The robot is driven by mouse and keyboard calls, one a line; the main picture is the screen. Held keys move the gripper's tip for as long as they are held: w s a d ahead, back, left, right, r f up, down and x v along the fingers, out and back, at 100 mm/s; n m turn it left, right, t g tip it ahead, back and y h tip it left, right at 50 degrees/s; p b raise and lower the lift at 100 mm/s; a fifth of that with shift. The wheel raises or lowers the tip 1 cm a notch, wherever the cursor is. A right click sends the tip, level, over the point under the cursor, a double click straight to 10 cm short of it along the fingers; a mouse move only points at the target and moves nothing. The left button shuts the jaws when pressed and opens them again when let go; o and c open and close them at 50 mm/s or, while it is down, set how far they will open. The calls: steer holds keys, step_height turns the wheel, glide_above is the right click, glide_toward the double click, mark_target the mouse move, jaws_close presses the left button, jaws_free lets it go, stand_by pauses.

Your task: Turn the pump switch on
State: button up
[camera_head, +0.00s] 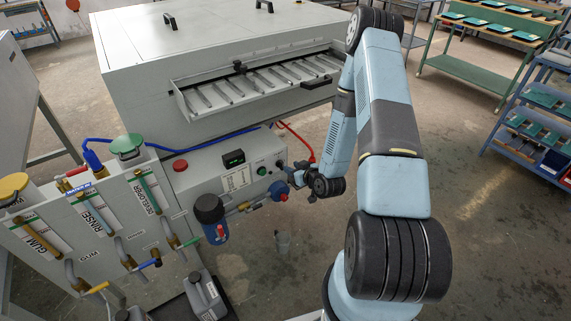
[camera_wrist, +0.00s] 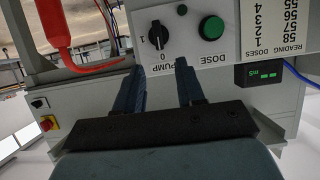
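The pump switch (camera_wrist: 160,35) is a black round knob on the pale control panel, marked 0 and 1, with the word PUMP beside it. I cannot tell surely which mark its pointer faces. My gripper (camera_wrist: 158,65) is open and empty, with its two dark fingers apart and pointing at the panel just short of the knob. No contact with the knob shows. In the head view my gripper (camera_head: 297,176) is at the right end of the panel, close to the switch (camera_head: 280,164), and its fingers are hard to make out there.
The green DOSE button (camera_wrist: 211,27) sits close beside the switch. A red hose (camera_wrist: 75,52) runs near the left finger. The large processor body (camera_head: 150,85) rises behind.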

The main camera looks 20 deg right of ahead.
mark_target(283, 163)
steer(key=x, duration=0.7)
steer(key=shift+w+a+f, duration=0.1)
steer(key=shift+w+f, duration=0.05)
steer(key=shift+w, duration=0.1)
steer(key=shift+c, duration=0.2)
